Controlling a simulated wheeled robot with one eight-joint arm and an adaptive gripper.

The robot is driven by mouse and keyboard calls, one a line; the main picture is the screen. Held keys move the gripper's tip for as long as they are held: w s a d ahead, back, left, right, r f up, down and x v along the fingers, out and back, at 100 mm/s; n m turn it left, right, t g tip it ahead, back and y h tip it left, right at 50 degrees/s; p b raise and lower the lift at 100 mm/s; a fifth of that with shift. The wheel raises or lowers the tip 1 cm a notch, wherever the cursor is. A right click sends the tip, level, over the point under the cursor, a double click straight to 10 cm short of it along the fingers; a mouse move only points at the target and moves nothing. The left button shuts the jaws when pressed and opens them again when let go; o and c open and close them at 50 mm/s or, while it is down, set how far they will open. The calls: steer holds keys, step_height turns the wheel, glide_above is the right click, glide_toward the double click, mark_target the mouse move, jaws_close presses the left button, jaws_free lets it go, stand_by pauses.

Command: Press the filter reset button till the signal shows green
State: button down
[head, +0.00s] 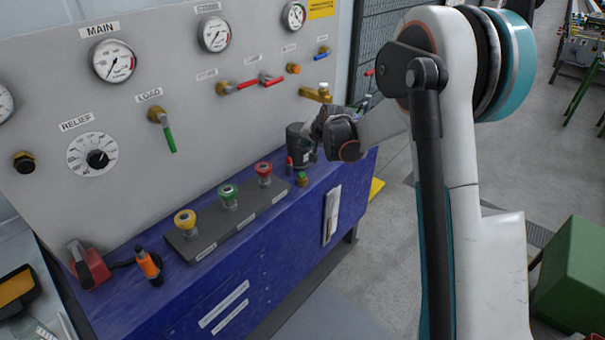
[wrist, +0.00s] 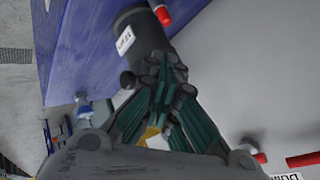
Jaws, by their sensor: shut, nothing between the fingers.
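My gripper (head: 318,140) is shut and empty at the far right end of the blue bench, at a dark cylinder (head: 295,150) that may be the filter. In the wrist view my closed fingertips (wrist: 167,72) overlap the end of this cylinder (wrist: 135,28), which bears a small white label. I cannot tell whether they touch it. A reset button does not show clearly; my fingers may hide it. A small red piece (head: 289,166) stands beside the cylinder, and a red-tipped piece also shows in the wrist view (wrist: 163,15). I see no signal clearly lit green.
Yellow (head: 185,220), green (head: 229,194) and red (head: 264,171) push buttons stand on a grey strip along the blue bench (head: 250,265). The grey panel behind (head: 60,100) carries gauges and valve handles. A small brass-green fitting (head: 302,179) sits near the bench edge.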

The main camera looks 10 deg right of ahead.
steer(key=shift+f+b, duration=2.65)
steer(key=shift+f, duration=1.75)
steer(key=shift+f+b, duration=0.4)
steer(key=shift+f+b, duration=0.35)
steer(key=shift+f, duration=0.15)
steer(key=shift+r, duration=0.1)
steer(key=shift+r+p, duration=0.5)
steer(key=shift+r, duration=0.35)
steer(key=shift+r+p, duration=1.4)
steer(key=shift+r, duration=1.15)
